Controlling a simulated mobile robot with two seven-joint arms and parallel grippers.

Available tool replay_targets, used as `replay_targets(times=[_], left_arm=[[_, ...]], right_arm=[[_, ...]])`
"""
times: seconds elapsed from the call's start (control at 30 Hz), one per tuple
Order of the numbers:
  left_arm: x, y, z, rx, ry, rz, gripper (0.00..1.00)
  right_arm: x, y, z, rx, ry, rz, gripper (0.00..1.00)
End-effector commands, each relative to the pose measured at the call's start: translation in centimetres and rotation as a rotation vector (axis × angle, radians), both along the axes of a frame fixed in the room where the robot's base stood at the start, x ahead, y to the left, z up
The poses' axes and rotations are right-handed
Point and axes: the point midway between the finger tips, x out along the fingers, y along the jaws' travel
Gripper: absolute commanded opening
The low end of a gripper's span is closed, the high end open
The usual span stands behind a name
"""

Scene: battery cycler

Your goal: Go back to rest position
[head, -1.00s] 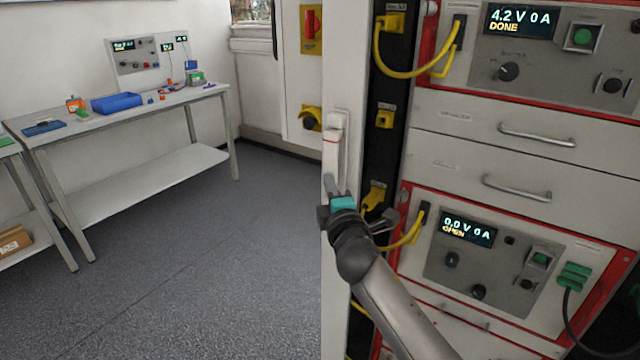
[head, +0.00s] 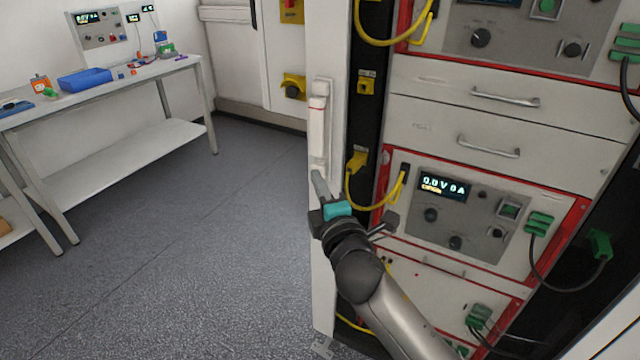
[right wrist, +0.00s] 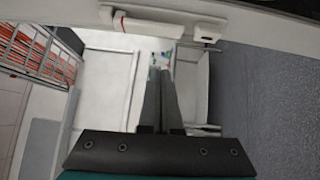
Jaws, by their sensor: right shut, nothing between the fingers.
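My right gripper (head: 317,178) is in front of the edge of the cabinet's open white door (head: 322,270), just below the door's white handle (head: 319,110). Its two dark fingers lie together with nothing between them, as the right wrist view (right wrist: 159,80) shows. In that view the handle (right wrist: 165,24) with its red line is beyond the fingertips. I cannot tell whether the fingers touch the door. My left gripper is in neither view.
The cycler rack stands at the right, with a lower unit display (head: 443,186), drawer handles (head: 488,147) and yellow cables (head: 375,203). A workbench (head: 165,75) with a blue bin (head: 85,79) is at the left. The grey floor (head: 200,260) between is clear.

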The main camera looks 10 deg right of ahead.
Motion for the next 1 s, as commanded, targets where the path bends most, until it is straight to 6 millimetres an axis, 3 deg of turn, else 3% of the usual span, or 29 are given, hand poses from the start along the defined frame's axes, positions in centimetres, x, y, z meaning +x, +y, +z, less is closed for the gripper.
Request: replay_targets(times=[0.2,0.53,0.63,0.77,0.87,1.0], left_arm=[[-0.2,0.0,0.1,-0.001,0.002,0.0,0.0],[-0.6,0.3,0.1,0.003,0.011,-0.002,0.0],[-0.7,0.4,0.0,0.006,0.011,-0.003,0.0],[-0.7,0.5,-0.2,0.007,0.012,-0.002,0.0],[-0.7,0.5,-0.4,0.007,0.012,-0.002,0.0],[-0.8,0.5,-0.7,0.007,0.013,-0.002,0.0]], right_arm=[[-1.2,-0.2,0.0,-0.001,0.0,-0.001,0.0],[-1.3,-0.2,0.0,0.0,0.001,-0.001,0.0],[-1.2,-0.4,-1.3,0.012,0.029,-0.003,0.0],[-1.3,-1.3,-7.0,0.075,0.154,-0.021,0.0],[-2.3,-2.6,-14.1,0.163,0.307,-0.053,0.0],[-5.5,-4.6,-24.3,0.306,0.53,-0.131,0.0]])
